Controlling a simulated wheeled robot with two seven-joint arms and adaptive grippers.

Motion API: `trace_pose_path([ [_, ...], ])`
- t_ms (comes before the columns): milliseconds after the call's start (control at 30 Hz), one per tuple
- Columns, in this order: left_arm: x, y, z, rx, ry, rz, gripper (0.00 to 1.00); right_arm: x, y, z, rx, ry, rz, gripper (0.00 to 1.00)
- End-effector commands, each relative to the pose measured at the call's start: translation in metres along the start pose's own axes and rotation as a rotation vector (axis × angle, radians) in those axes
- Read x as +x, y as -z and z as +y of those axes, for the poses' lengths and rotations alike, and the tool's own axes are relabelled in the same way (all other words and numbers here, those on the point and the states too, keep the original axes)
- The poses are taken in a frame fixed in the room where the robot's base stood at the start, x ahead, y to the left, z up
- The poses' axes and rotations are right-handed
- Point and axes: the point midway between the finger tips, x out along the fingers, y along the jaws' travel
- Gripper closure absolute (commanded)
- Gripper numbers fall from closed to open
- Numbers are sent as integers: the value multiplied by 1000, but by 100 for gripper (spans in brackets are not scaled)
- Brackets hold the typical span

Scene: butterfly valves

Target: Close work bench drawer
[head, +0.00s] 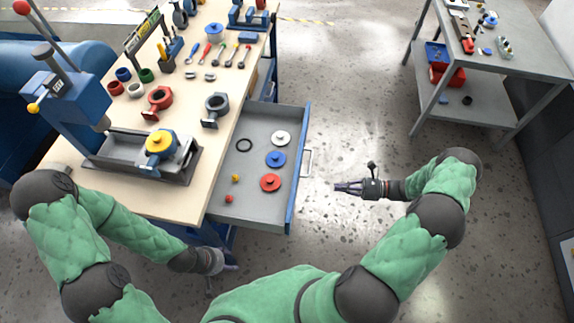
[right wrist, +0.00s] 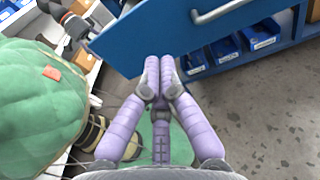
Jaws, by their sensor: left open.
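The work bench drawer (head: 262,185) stands pulled out from the right side of the bench (head: 200,105). Its blue front panel (head: 298,170) carries a metal handle (head: 307,163). My right gripper (head: 338,187) is a short way right of the front panel, fingers pointing at it, apart from the handle. In the right wrist view its fingers (right wrist: 160,65) are pressed together and empty, in front of the blue drawer panel (right wrist: 170,30), with the handle (right wrist: 230,8) to their upper right. My left gripper (head: 225,268) is open, low beside the bench's near edge, partly hard to see.
A grey table (head: 490,100) stands at the upper right. The floor (head: 350,110) between is clear.

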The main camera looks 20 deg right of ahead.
Motion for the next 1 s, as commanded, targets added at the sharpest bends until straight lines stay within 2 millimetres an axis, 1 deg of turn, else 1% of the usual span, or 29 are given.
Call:
trace_pose_path([
  [33, 4, 0, -1, 0, 0, -1, 45, -13, -1, -5, 0, 34, -29, 100],
  [100, 5, 0, -2, 0, 0, -1, 45, -24, -5, -10, -1, 64, -62, 100],
  [200, 6, 0, -2, 0, 0, -1, 45, -30, -9, -13, -2, 82, -85, 100],
  [267, 6, 0, -2, 0, 0, -1, 45, -28, -11, -14, -3, 83, -90, 100],
  [367, 8, 0, -3, 0, 0, -1, 45, -17, -12, -14, -4, 80, -89, 100],
  [433, 10, 0, -4, 0, 0, -1, 45, -6, -12, -15, -4, 79, -89, 100],
  [800, 24, 0, -8, 0, 0, -1, 45, 63, -17, -20, -4, 77, -88, 100],
  [1000, 32, 1, -11, 0, 0, -1, 45, 92, -20, -22, -4, 78, -87, 100],
])
